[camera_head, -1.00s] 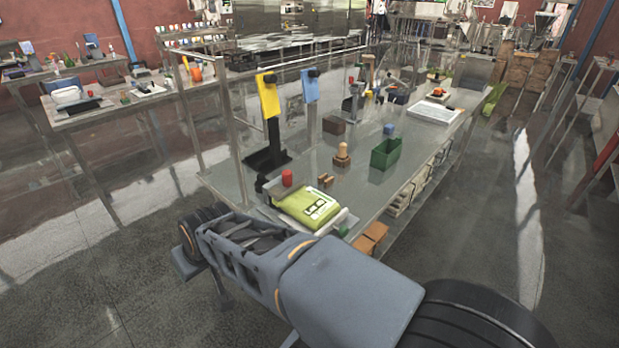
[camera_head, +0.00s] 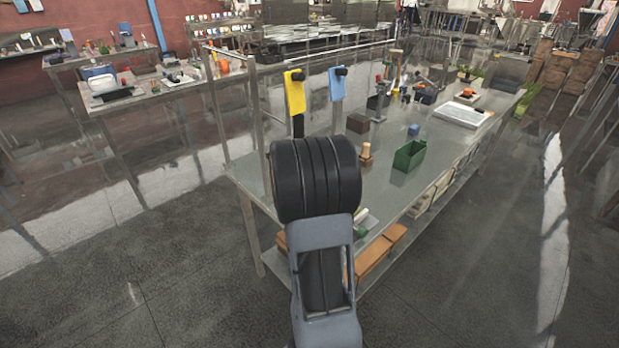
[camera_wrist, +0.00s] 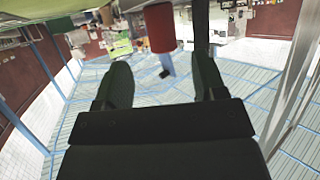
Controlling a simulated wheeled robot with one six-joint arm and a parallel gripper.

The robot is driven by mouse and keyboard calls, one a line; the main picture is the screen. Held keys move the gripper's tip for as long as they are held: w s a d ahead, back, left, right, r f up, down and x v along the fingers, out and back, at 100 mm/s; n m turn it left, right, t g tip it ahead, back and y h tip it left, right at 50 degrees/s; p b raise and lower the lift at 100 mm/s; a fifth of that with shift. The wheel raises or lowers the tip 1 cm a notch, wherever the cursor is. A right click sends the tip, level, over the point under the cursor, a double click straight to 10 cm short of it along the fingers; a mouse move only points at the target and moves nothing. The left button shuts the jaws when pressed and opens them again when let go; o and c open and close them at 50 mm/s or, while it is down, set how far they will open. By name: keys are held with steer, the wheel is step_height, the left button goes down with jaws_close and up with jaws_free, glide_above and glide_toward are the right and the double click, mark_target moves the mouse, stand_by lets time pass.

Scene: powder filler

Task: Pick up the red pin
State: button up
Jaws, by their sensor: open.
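The red pin (camera_wrist: 159,28) shows at the top middle of the wrist view, a red cylinder ahead of my fingers and roughly between their lines. My gripper (camera_wrist: 163,72) is open, with one dark finger on each side and nothing held. The pin looks apart from both fingers; I cannot tell how far off it is. In the head view my arm covers the near end of the table, so the pin and my gripper are hidden there.
A yellow card (camera_head: 294,92) and a blue card (camera_head: 337,84) stand upright behind my arm.

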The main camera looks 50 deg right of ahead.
steer(key=shift+p+x, duration=0.95)
steer(key=shift+x, duration=3.3)
steer(key=shift+w+a, duration=0.1)
steer(key=shift+c, duration=0.2)
steer(key=c, duration=1)
steer(key=shift+c, duration=0.2)
